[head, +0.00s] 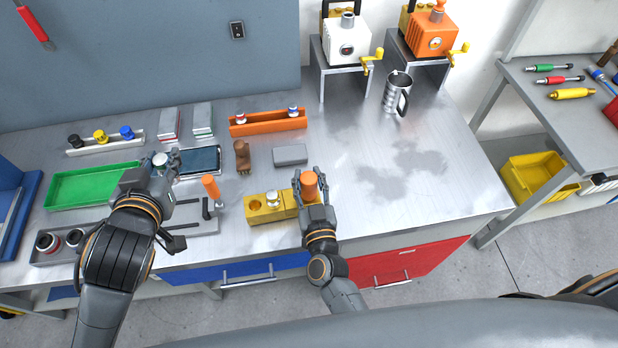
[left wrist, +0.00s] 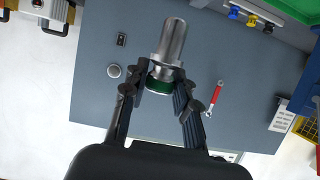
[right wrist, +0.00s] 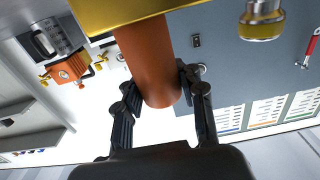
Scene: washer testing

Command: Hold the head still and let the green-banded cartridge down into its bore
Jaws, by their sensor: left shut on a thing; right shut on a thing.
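The yellow head (head: 283,211) is a block near the front edge of the bench. Its left end shows an open dark bore (head: 255,204), with a silver-topped part (head: 272,199) beside it. My right gripper (head: 309,180) is shut on the orange cylinder (head: 309,188) at the block's right end; it also shows in the right wrist view (right wrist: 158,80). My left gripper (head: 158,177) is shut on the green-banded cartridge (left wrist: 168,50), a silver cylinder gripped near its green band (left wrist: 160,82). It is left of the block, apart from it; its top shows in the head view (head: 160,159).
A green tray (head: 75,188) and a dark tablet (head: 200,160) lie by my left gripper. An orange-handled tool (head: 211,188) stands between it and the block. An orange rack (head: 266,123), brown object (head: 242,156) and grey box (head: 290,155) are behind.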

